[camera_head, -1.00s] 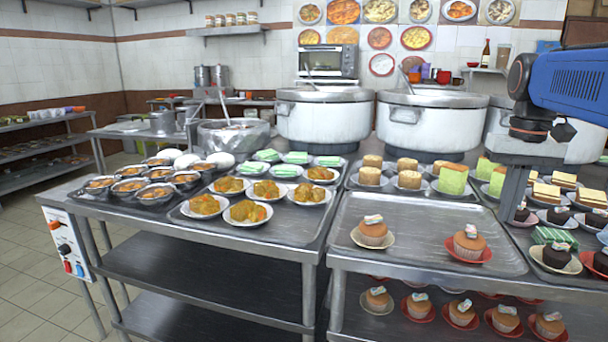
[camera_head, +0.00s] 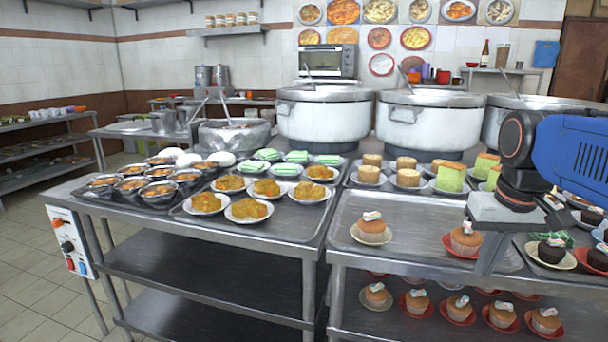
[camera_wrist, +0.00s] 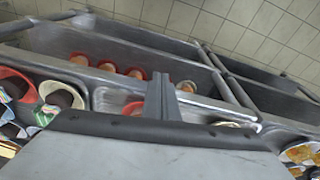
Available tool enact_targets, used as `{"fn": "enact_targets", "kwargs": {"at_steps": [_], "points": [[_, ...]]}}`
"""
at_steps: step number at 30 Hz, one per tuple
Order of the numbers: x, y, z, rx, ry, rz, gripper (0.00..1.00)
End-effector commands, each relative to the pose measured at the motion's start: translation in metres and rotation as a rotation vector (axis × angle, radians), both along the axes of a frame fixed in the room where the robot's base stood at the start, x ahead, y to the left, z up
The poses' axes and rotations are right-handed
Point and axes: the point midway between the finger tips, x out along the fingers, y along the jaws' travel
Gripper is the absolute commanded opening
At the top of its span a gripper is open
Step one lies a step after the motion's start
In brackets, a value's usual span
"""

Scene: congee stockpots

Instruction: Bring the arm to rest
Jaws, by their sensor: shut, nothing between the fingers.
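My gripper (camera_head: 487,266) is at the right in the head view, a grey bracket with narrow fingers pointing down in front of the right-hand steel table's front part. In the wrist view the gripper's fingers (camera_wrist: 163,92) stand together, shut and empty. My blue and black arm comes in from the right edge and hides part of the right-hand table. The wrist view is tilted, looking down on the table edge and lower shelf.
Cupcakes on plates (camera_head: 372,228) stand on the right-hand steel tray (camera_head: 420,240), with more cupcakes (camera_head: 460,310) on the shelf below. Large white stockpots (camera_head: 323,115) stand behind. Plated yellow food (camera_head: 250,209) and bowls (camera_head: 130,188) fill the left table. Floor (camera_head: 30,290) at left is clear.

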Motion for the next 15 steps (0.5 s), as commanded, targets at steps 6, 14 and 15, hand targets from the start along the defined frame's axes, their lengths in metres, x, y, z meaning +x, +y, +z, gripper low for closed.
{"fn": "enact_targets", "kwargs": {"at_steps": [6, 14, 15], "points": [[-0.046, 0.031, -0.058, -0.01, -0.106, 0.068, 0.0], [-0.082, 0.052, -0.115, -0.009, -0.204, 0.127, 0.0], [-0.085, 0.053, -0.12, -0.009, -0.213, 0.132, 0.0]]}}
